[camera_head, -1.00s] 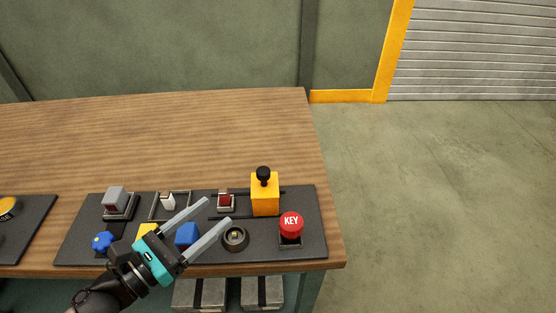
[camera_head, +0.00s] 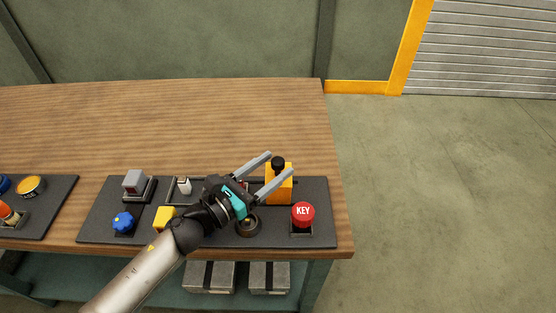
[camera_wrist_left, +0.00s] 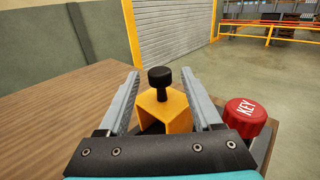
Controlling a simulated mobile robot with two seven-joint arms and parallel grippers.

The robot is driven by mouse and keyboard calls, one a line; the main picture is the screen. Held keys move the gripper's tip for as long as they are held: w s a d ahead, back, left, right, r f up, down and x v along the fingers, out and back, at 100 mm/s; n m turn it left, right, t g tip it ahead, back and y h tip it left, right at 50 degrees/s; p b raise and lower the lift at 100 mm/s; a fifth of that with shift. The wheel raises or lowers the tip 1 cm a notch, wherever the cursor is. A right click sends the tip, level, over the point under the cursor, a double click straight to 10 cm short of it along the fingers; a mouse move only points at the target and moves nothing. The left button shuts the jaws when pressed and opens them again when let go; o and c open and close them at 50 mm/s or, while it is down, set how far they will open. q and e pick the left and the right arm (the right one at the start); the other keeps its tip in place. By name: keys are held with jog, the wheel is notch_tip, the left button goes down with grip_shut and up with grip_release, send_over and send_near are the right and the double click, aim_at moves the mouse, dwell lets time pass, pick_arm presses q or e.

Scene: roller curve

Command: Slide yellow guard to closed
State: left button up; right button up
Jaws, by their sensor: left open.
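The yellow guard (camera_head: 283,192) with a black knob (camera_head: 278,163) on top stands at the right part of the dark panel (camera_head: 325,237). It sits on a rail, and the red switch to its left is mostly hidden behind my gripper. My left gripper (camera_head: 281,163) is open, its two grey fingers reaching toward the guard. In the left wrist view the guard (camera_wrist_left: 165,112) and its black knob (camera_wrist_left: 160,79) show between the open fingers, a little ahead; I cannot tell whether either finger touches. My right gripper is not in view.
A red KEY button (camera_head: 303,212) stands just right of the guard; it also shows in the left wrist view (camera_wrist_left: 244,113). A black round knob (camera_head: 249,224), a yellow block (camera_head: 163,218), a blue knob (camera_head: 123,221) and a grey switch (camera_head: 134,182) share the panel. The table behind (camera_head: 200,115) is clear.

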pick_arm(q)
jog(key=shift+x, duration=1.05)
jog(key=shift+c, duration=0.3)
grip_shut()
dwell(0.4)
